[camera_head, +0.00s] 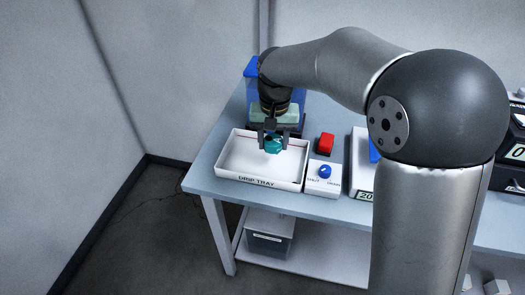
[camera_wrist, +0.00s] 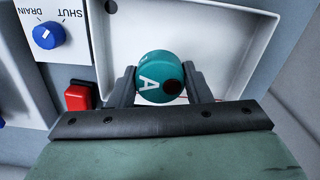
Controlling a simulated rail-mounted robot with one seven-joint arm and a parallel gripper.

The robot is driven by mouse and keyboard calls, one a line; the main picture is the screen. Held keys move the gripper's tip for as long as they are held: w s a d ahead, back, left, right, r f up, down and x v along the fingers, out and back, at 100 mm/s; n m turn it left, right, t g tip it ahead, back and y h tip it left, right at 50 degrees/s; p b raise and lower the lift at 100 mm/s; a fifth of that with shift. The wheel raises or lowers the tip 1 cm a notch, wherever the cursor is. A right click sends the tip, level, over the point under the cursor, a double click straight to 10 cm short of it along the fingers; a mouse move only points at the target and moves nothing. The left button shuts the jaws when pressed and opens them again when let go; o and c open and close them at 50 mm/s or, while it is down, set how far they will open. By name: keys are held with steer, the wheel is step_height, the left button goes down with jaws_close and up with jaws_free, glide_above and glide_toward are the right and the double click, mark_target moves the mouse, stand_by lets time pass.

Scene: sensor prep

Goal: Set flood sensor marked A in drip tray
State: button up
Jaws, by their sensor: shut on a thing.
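The flood sensor marked A (camera_wrist: 157,77) is a round teal piece with a white letter A and a dark round spot. My gripper (camera_wrist: 160,86) is shut on it, one finger at each side. In the head view the sensor (camera_head: 273,146) hangs under my gripper (camera_head: 272,139), over the white drip tray (camera_head: 232,172). The tray (camera_wrist: 225,30) also shows behind the sensor in the wrist view. I cannot tell whether the sensor touches the tray floor.
A panel with a blue knob (camera_head: 325,171), marked SHUT and DRAIN, stands right of the tray. A red block (camera_head: 325,143) is behind the panel. A blue-and-clear container (camera_head: 252,88) stands behind the tray, near my arm. A scale-like white device (camera_head: 361,165) is further right.

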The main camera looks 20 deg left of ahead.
mark_target(264, 161)
steer(key=a+f, duration=0.1)
steer(key=w+a+f, duration=0.1)
steer(key=shift+f, duration=0.4)
steer(key=shift+a+f, duration=0.15)
steer(key=shift+f, duration=0.75)
steer(key=shift+a+f, duration=0.15)
steer(key=shift+f, duration=0.75)
steer(key=shift+f, duration=0.1)
steer(key=shift+f, duration=0.15)
steer(key=o, duration=1)
